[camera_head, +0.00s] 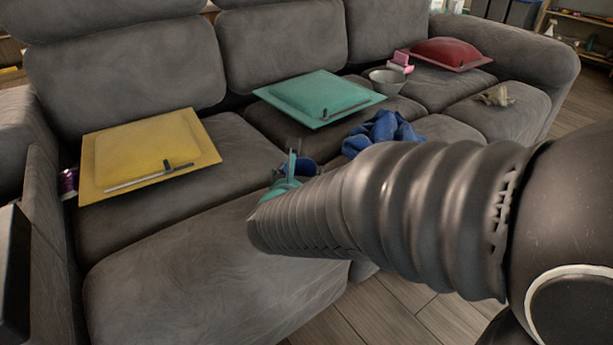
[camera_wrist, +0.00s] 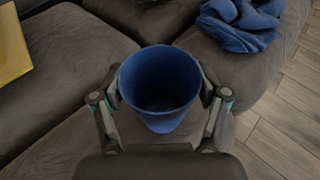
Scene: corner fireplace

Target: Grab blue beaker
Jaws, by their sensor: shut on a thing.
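The blue beaker (camera_wrist: 159,112) is in the middle of the wrist view, its round open mouth facing the camera. My gripper (camera_wrist: 160,92) is shut on it, with one finger against each side. In the head view a small part of the blue beaker (camera_head: 305,168) shows beyond the end of my arm, with a teal part of my gripper (camera_head: 286,182) beside it. The beaker is over the grey sofa seat. My arm hides most of the gripper in the head view, and I cannot tell whether the beaker touches the seat.
A crumpled blue cloth (camera_head: 381,133) and a grey bowl (camera_head: 387,82) are further right. Wooden floor (camera_wrist: 280,125) lies to the right.

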